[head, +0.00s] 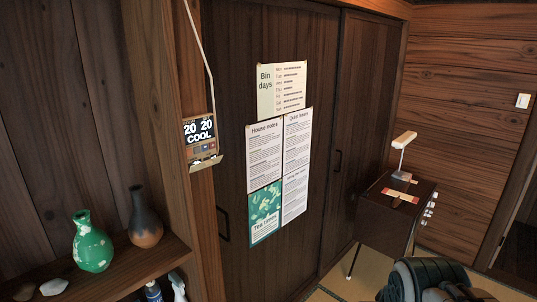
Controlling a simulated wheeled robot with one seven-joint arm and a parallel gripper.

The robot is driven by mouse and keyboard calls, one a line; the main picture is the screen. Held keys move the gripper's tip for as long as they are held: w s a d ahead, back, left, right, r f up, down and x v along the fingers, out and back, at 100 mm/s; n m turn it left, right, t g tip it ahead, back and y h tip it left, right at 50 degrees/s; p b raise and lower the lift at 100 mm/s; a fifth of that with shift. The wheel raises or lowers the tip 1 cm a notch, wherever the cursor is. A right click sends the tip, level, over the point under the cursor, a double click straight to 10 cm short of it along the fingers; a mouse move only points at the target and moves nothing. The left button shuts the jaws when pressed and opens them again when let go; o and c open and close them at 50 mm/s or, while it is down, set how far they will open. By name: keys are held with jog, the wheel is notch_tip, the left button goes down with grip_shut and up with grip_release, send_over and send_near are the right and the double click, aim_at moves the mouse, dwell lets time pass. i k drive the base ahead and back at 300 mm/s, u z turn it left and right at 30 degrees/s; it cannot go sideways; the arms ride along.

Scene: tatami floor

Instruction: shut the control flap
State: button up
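A wall control unit (199,131) hangs on the wooden post at left of centre, with a cable running up from it. Its dark display reads "20 20 COOL", and small buttons show below the display. The control flap (205,163) is at the unit's lower edge, hanging open and sticking outward, with the buttons uncovered. No gripper fingers show in the head view. A dark rounded part at the bottom right edge appears to be my arm, well away from the control unit.
A wooden shelf (100,278) at lower left holds a green vase (91,243) and a brown-blue vase (145,218). Bottles stand below it. Posters (278,160) hang on the sliding doors. A dark cabinet (395,228) with a lamp (403,145) stands at right.

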aim_at(200, 166)
jog(key=z, duration=0.05)
jog(key=i, duration=1.3)
jog(key=u, duration=0.7)
